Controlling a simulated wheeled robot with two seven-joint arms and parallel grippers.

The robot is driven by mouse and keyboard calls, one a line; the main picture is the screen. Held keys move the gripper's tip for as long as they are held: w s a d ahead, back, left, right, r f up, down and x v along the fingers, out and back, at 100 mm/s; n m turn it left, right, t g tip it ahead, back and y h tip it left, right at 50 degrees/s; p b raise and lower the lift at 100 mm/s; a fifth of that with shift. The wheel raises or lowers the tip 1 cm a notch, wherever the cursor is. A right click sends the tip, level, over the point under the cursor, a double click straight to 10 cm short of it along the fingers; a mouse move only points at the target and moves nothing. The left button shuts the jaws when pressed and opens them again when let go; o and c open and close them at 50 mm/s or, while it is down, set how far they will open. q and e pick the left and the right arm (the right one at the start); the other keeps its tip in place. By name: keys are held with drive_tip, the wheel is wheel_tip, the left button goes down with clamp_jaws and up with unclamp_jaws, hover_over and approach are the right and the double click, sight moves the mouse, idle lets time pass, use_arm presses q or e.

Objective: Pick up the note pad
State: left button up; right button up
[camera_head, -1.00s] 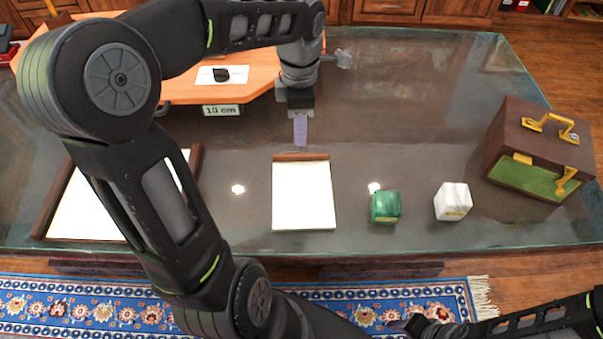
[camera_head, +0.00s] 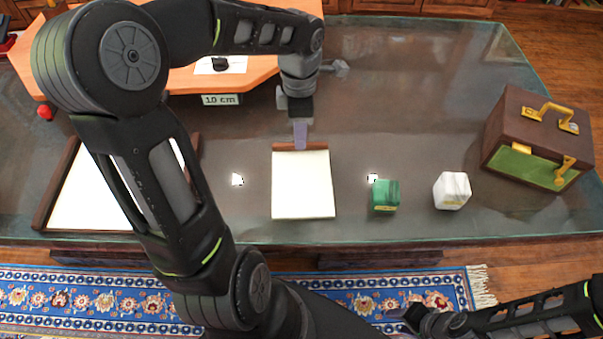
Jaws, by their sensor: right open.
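The note pad (camera_head: 303,186) lies flat on the desk in front of me, a white sheet with a brown strip along its far edge. My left gripper (camera_head: 300,143) points down at the far edge of the pad, its pale purple fingertip overlapping the brown strip in the picture. I see its fingers nearly edge-on, so their gap is hidden, and contact with the strip is unclear. My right gripper (camera_head: 397,318) is open at the bottom of the view, in front of the desk and away from the pad.
A green block (camera_head: 385,196) and a white block (camera_head: 452,191) stand right of the pad. A brown box with gold handles (camera_head: 538,138) is at the far right. A larger brown-edged white pad (camera_head: 82,205) lies left, partly behind my arm. An orange board (camera_head: 262,72) lies behind.

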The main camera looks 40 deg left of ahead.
use_arm(q)
drive_tip(key=shift+f, duration=1.6)
clamp_jaws()
idle(0.5)
